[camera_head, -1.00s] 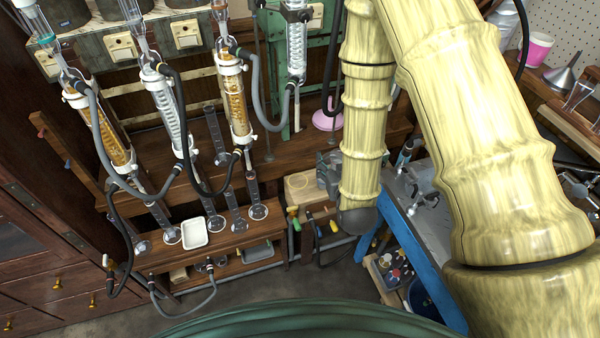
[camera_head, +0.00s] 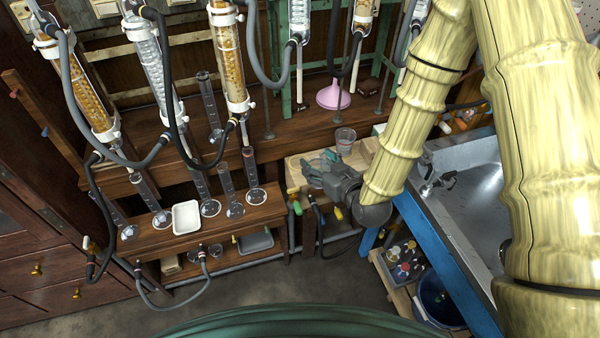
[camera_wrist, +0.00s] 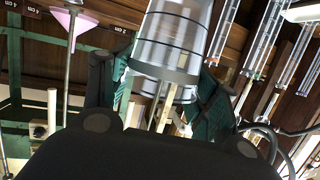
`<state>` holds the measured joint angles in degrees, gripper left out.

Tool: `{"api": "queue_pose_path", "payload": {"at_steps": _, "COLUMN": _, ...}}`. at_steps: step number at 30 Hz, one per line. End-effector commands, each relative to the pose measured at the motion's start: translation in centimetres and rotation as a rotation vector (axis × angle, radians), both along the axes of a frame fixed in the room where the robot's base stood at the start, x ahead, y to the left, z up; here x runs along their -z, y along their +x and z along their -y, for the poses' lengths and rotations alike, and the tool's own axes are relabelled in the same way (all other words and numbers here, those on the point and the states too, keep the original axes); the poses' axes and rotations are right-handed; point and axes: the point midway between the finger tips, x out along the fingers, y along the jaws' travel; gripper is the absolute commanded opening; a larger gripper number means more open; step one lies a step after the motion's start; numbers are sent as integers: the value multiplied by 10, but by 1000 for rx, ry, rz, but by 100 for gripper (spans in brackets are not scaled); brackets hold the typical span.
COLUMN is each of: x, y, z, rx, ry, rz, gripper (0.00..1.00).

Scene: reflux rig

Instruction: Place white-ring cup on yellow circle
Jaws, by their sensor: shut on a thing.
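A clear cup (camera_head: 345,139) is held upright between the fingers of my gripper (camera_head: 334,160), above the wooden bench near the middle of the head view. In the wrist view the clear cup (camera_wrist: 178,42) fills the top middle, with thin dark bands around it and the green-padded fingers of my gripper (camera_wrist: 168,95) on both sides of it. My gripper is shut on it. I cannot make out a white ring on the cup. No yellow circle can be made out in either view.
Several glass cylinders (camera_head: 234,205) and a white tray (camera_head: 186,217) stand on the lower shelf at left. Glass columns with hoses hang above. A pink funnel (camera_head: 332,95) is behind the cup. A metal sink (camera_head: 478,200) with a blue frame is at right.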

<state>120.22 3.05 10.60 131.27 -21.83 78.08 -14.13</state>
Motion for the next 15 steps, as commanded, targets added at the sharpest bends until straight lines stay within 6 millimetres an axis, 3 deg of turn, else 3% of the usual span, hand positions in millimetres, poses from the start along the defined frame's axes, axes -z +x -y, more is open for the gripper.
{"api": "queue_pose_path", "payload": {"at_steps": 1, "x": 15, "y": 1, "z": -6, "rx": -32, "ry": 2, "rz": 3, "gripper": 51}}
{"api": "queue_pose_path", "payload": {"at_steps": 3, "x": 21, "y": 0, "z": -16, "rx": -81, "ry": 2, "rz": 2, "gripper": 51}}
{"api": "queue_pose_path", "payload": {"at_steps": 11, "x": 31, "y": -2, "z": -37, "rx": -190, "ry": 2, "rz": 0, "gripper": 51}}
{"api": "queue_pose_path", "payload": {"at_steps": 15, "x": 30, "y": 6, "z": -40, "rx": -203, "ry": 1, "rz": 1, "gripper": 51}}
